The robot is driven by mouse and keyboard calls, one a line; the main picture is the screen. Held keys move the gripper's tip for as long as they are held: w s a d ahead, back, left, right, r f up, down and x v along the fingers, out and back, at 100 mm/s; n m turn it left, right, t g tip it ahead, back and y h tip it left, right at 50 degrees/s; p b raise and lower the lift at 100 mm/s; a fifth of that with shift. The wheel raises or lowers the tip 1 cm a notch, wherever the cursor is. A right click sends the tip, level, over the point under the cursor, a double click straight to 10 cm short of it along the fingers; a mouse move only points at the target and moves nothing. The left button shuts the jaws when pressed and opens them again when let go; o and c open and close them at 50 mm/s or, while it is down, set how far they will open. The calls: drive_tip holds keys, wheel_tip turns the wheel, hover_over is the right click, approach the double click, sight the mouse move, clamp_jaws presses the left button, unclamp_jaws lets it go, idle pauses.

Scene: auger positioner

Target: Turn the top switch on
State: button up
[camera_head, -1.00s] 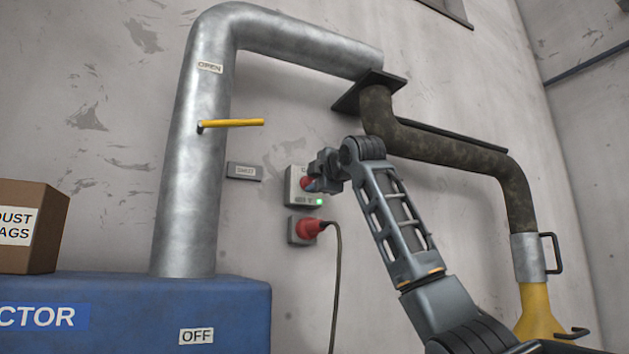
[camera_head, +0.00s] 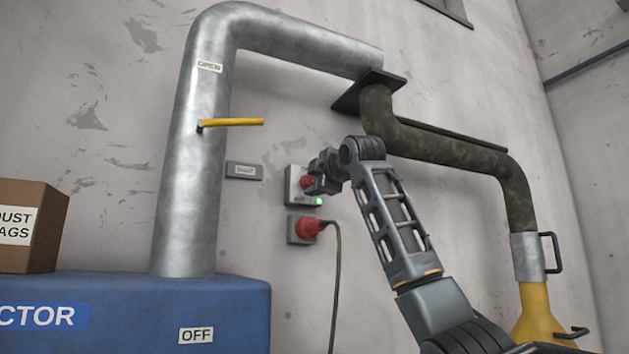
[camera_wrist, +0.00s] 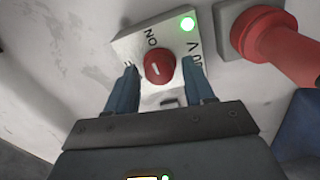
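The top switch box (camera_head: 293,181) is a pale plate on the wall with a red round knob (camera_head: 306,182) and a lit green lamp (camera_head: 318,201). The green lamp (camera_wrist: 187,24) glows at the plate's top. My gripper (camera_wrist: 160,80) is open, with one blue-grey finger on each side of the knob and visible gaps to it. In the head view my gripper (camera_head: 318,180) partly covers the box.
Below the box, a red plug (camera_head: 309,228) with a hanging cable sits in a wall socket. A metal pipe (camera_head: 190,180) with a yellow lever (camera_head: 232,123) rises at left from a blue cabinet (camera_head: 235,305) marked "OFF". A dark pipe (camera_head: 450,150) runs above my arm.

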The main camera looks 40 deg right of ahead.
drive_tip(key=shift+o, duration=0.5)
drive_tip(key=shift+s+a, duration=0.1)
drive_tip(key=b+v, duration=0.3)
drive_tip(key=v, duration=0.4)
drive_tip(key=shift+s, duration=0.35)
drive_tip(key=shift+a, duration=0.1)
